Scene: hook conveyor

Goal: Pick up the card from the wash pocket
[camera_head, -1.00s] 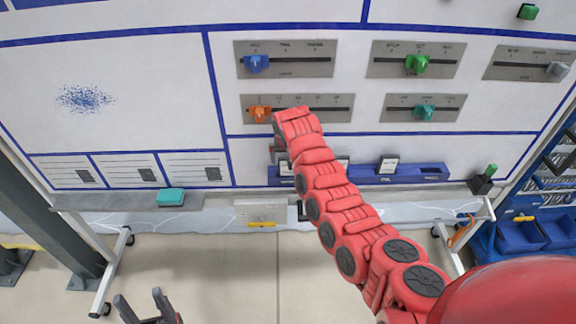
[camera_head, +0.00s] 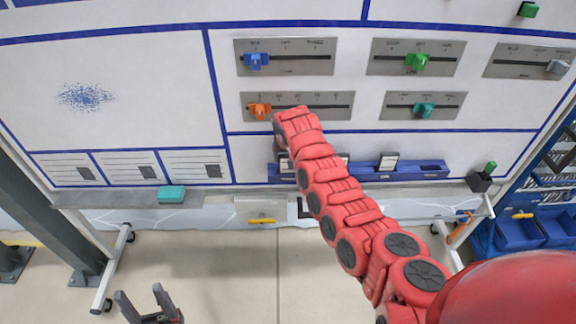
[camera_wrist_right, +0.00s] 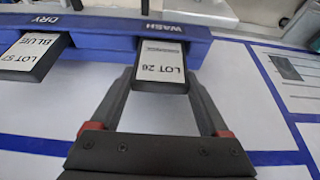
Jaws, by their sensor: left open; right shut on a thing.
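The card (camera_wrist_right: 160,68), white-faced in a dark frame and marked LOT 26, stands at the WASH pocket of the blue rail (camera_wrist_right: 100,30) in the right wrist view. Its far end meets the rail, and I cannot tell how deep it sits. My right gripper (camera_wrist_right: 163,84) is shut on the card, one finger along each side. In the head view my red right arm covers most of this spot. My left gripper (camera_head: 140,293) is open and empty, low at the left, away from the board.
A second card (camera_wrist_right: 33,55), marked LOT 57 BLUE, sits at the DRY pocket beside it. Sliders, including an orange one (camera_head: 259,111), are on the board above. A teal block (camera_head: 171,194) lies on the ledge. A dark holder (camera_head: 480,182) stands at the right.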

